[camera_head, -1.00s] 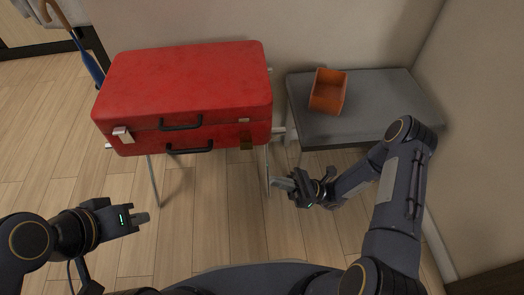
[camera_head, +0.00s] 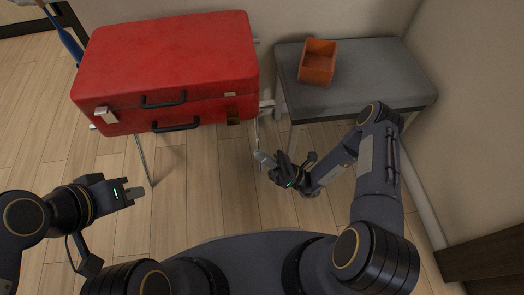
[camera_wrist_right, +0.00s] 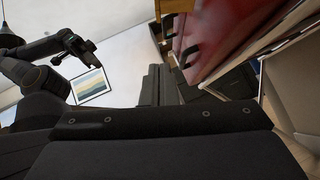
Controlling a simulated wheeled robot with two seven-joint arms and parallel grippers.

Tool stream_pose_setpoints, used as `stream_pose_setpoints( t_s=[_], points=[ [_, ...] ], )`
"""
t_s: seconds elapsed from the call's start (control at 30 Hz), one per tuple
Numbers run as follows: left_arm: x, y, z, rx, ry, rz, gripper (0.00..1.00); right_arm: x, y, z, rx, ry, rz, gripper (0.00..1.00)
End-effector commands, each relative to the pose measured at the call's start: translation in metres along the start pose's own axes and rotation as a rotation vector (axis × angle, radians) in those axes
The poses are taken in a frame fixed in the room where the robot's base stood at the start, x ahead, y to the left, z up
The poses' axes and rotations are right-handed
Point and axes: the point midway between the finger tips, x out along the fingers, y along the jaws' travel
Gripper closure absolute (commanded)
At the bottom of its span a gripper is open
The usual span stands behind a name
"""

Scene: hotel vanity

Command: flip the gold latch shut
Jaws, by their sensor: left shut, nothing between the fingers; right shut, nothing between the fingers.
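A red suitcase (camera_head: 165,55) with its lid down stands on a thin-legged stand. The gold latch (camera_head: 232,118) hangs down on the lower half at the front right. A small metal catch (camera_head: 230,94) sits above it on the lid; the two look apart. Another, paler latch (camera_head: 105,115) is at the front left corner. My right gripper (camera_head: 262,158) is shut and empty, below and right of the gold latch, not touching it. My left gripper (camera_head: 137,192) is shut and empty, low in front of the case. The right wrist view shows the red case (camera_wrist_right: 220,35) at upper right.
Two black handles (camera_head: 165,99) are on the case front. A grey bench (camera_head: 355,88) with an orange open box (camera_head: 318,62) stands to the right, near the wall. Dark wooden furniture (camera_head: 485,265) is at lower right. The floor between my grippers and the case is clear.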

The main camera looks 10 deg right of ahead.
Motion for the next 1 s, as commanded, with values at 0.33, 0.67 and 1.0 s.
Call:
stream_pose_setpoints(
  t_s=[0.33, 0.67, 1.0],
  points=[
    [0.006, -0.003, 0.003, 0.000, 0.000, 0.000, 1.00, 0.075, 0.001, -0.001, 0.000, 0.001, 0.005, 1.00],
    [0.010, -0.004, 0.005, 0.000, 0.000, 0.000, 1.00, 0.100, 0.000, 0.027, -0.003, 0.001, 0.000, 1.00],
    [0.009, -0.004, 0.005, 0.000, 0.000, 0.000, 1.00, 0.101, 0.000, 0.028, -0.001, 0.001, 0.000, 1.00]
  ],
)
